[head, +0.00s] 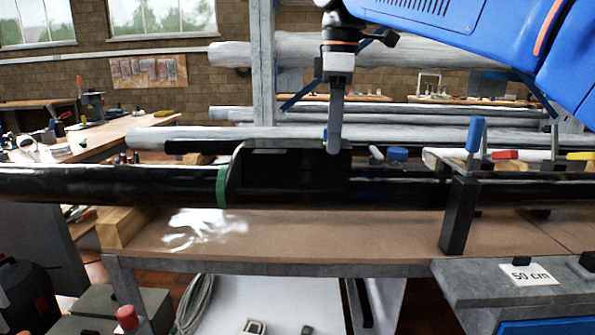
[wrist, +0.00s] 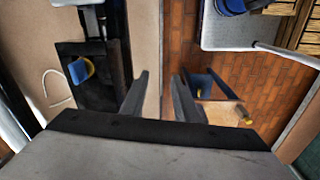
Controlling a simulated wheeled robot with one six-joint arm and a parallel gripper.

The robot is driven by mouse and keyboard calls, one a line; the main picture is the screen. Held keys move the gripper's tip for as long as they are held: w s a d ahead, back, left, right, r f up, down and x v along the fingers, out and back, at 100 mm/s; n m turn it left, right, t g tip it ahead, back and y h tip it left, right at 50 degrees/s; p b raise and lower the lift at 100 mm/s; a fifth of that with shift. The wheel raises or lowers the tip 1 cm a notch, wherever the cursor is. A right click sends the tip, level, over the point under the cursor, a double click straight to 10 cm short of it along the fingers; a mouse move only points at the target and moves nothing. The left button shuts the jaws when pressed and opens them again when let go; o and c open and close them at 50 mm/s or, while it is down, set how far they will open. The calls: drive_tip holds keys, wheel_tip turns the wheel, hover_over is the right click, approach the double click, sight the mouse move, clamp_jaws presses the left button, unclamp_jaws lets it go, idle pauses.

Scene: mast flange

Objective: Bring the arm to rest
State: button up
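My gripper (head: 334,148) hangs straight down from my blue arm, over the middle of the bench in the head view. In the wrist view the two dark fingers of my gripper (wrist: 161,80) stand apart with nothing between them. A long black mast (head: 120,184) with a green band (head: 222,187) lies across the bench. My fingertips appear in front of or above its dark middle part; I cannot tell whether they touch it, but the wrist view shows a gap of floor and bench between them.
The brown bench top (head: 330,232) is mostly clear in front of the mast. A black upright block (head: 459,216) and blue-handled clamp (head: 475,135) stand to the right. A grey post (head: 263,75) and grey tubes (head: 430,133) are behind. A "50 cm" label (head: 529,274) lies front right.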

drive_tip(key=s+d+f+m+t, duration=0.1)
drive_tip(key=s+d+f+m, duration=0.3)
drive_tip(key=d+f, duration=0.3)
drive_tip(key=s+d+f+m+t, duration=0.1)
drive_tip(key=s+d+f+m, duration=0.3)
drive_tip(key=d+f, duration=0.35)
drive_tip(key=s+d+f+m, duration=0.2)
drive_tip(key=s+f, duration=0.1)
drive_tip(key=f, duration=0.3)
drive_tip(key=s+d+f+m+t, duration=0.1)
drive_tip(key=s+d+f+m, duration=0.2)
drive_tip(key=f, duration=0.4)
drive_tip(key=s+d+f+m+t, duration=0.1)
drive_tip(key=s+d+f+m, duration=0.1)
drive_tip(key=s+f, duration=0.3)
wheel_tip(320, 180, down, 2)
drive_tip(key=shift+s+d+m, duration=0.2)
drive_tip(key=shift+s+m, duration=0.05)
drive_tip(key=shift+m, duration=0.25)
idle(0.4)
